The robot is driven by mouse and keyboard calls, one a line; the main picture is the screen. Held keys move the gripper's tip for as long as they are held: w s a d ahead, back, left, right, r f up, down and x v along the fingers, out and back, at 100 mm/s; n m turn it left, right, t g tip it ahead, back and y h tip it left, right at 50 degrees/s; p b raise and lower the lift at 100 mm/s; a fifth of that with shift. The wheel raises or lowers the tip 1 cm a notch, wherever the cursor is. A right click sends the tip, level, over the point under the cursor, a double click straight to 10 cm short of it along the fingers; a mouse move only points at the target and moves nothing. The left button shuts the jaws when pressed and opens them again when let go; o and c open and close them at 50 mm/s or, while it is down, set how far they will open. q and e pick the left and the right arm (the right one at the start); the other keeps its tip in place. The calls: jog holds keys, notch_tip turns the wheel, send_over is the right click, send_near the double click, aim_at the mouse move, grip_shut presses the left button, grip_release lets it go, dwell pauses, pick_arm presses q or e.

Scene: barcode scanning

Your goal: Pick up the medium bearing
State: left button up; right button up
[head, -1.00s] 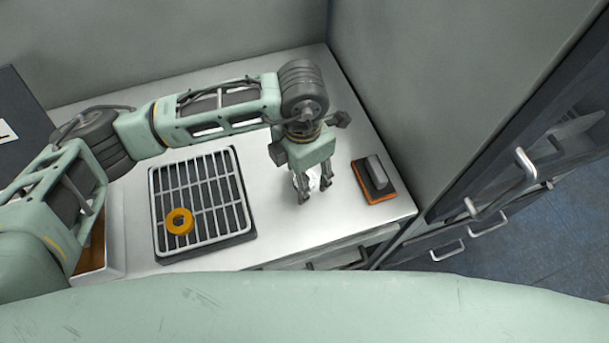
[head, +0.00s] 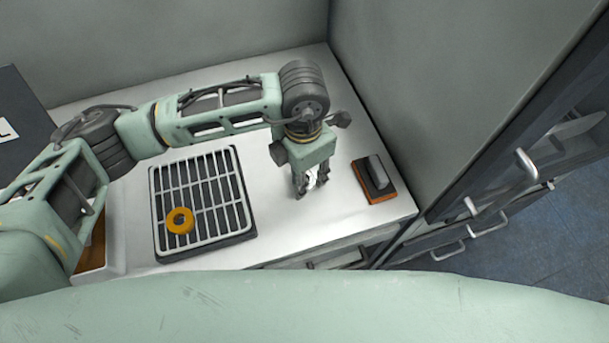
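My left gripper (head: 312,184) points down over the bare worktop (head: 280,230), right of the rack. Its fingers are closed in on a small shiny white-silver thing (head: 312,178), which could be the medium bearing. The fingers hide most of it, so I cannot tell its full shape or whether it touches the worktop. My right gripper is not in view.
A dark scanner-like block with an orange edge (head: 375,180) sits close to the right of my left gripper. Walls stand behind and right of the worktop. A box (head: 115,245) is at the left. Drawers with handles are at the right.

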pick_arm(q)
jog(key=shift+r, duration=0.1)
jog(key=shift+w+r+b, duration=0.1)
jog(key=shift+r+b, duration=0.25)
jog(key=shift+r, duration=0.2)
notch_tip(320, 180, up, 3)
jog(key=shift+f+b, duration=0.15)
jog(key=shift+b, duration=0.5)
jog(key=s+d+r+b, duration=0.2)
jog(key=s+d+r, duration=0.5)
jog(key=s, duration=0.2)
jog(key=shift+d+b, duration=0.35)
jog(key=shift+d, duration=0.05)
